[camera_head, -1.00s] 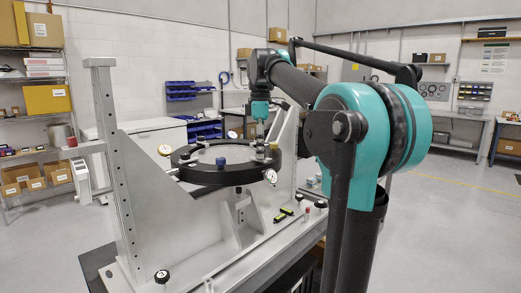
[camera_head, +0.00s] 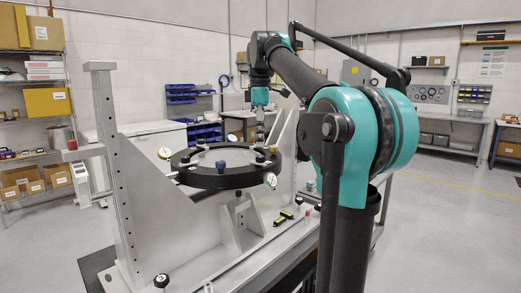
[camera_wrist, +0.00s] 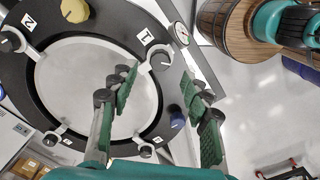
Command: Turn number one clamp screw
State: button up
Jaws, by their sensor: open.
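The black ring (camera_head: 190,178) holds a round mirror (camera_wrist: 80,85) and stands on a grey fixture (camera_head: 130,190). In the wrist view the label "1" (camera_wrist: 146,37) is on the ring at upper right. Beside it is the number one clamp screw (camera_wrist: 163,60), a dark knob on a pale clamp arm. My gripper (camera_wrist: 160,74) is open and empty, with its green-padded fingers spread below that knob in the picture. In the head view my gripper (camera_head: 260,134) hangs above the ring's right rear edge. I cannot tell the gap to the knob.
A dial gauge (camera_wrist: 181,33) sits beside the ring near label 1, and a blue knob (camera_wrist: 177,116) shows between my fingers. Label 2 (camera_wrist: 28,21) has another clamp. A tall grey post (camera_head: 108,150) stands at the left. Small tools (camera_head: 284,217) lie on the fixture base.

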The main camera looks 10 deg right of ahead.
aim_at(261, 156)
notch_tip(261, 156, up, 7)
dwell(0.3)
jog(key=shift+f, duration=0.1)
